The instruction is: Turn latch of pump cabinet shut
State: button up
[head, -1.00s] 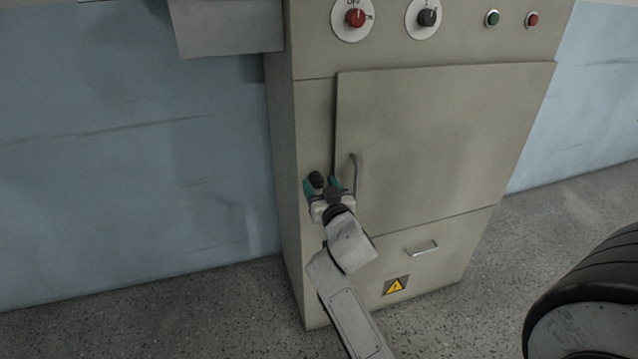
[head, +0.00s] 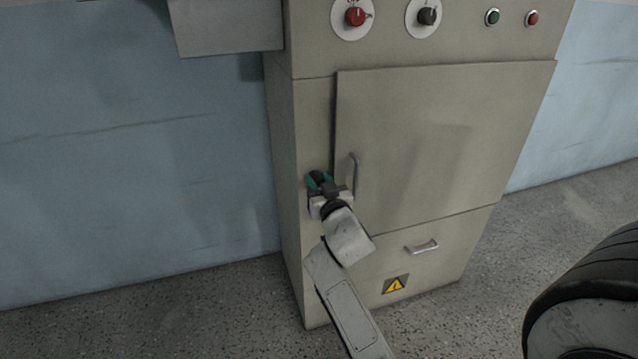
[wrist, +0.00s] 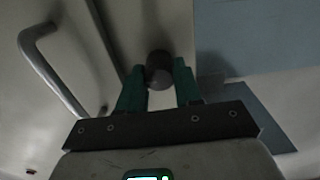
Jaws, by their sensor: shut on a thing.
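The pump cabinet (head: 306,120) is a beige metal box with a large door (head: 430,140) that lies flat against its front. The latch (wrist: 159,68) is a dark, round-ended piece on the cabinet front, just beside the door's edge. My gripper (head: 319,179) has teal fingers and is at the latch. In the wrist view my gripper (wrist: 160,84) has one finger on each side of the latch and is shut on it. In the head view the fingers hide most of the latch. I cannot tell exactly how far the latch is turned.
A bar handle (head: 354,175) on the door stands close to the right of my gripper; the wrist view shows it at the left (wrist: 50,70). A lower handle (head: 421,247) and a warning sign (head: 396,285) are below. A black tyre-like object (head: 590,290) is at the right.

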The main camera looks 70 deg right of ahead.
jog(key=shift+n, duration=0.5)
jog(key=shift+c, duration=0.3)
jog(key=n+p, duration=0.1)
jog(key=n, duration=0.2)
jog(key=shift+w+n, duration=0.1)
jog(key=shift+n, duration=0.3)
jog(key=n+p, duration=0.1)
jog(key=n, duration=0.3)
jog(key=shift+a+n, duration=0.1)
jog(key=shift+n, duration=0.2)
jog(key=n, duration=0.4)
jog(key=shift+p, duration=0.35)
jog(key=shift+w+f+n+p, duration=0.15)
jog(key=shift+n+p, duration=0.15)
jog(key=shift+n, duration=2)
jog(key=shift+a, duration=0.1)
jog(key=o, duration=1)
jog(key=shift+o, duration=0.2)
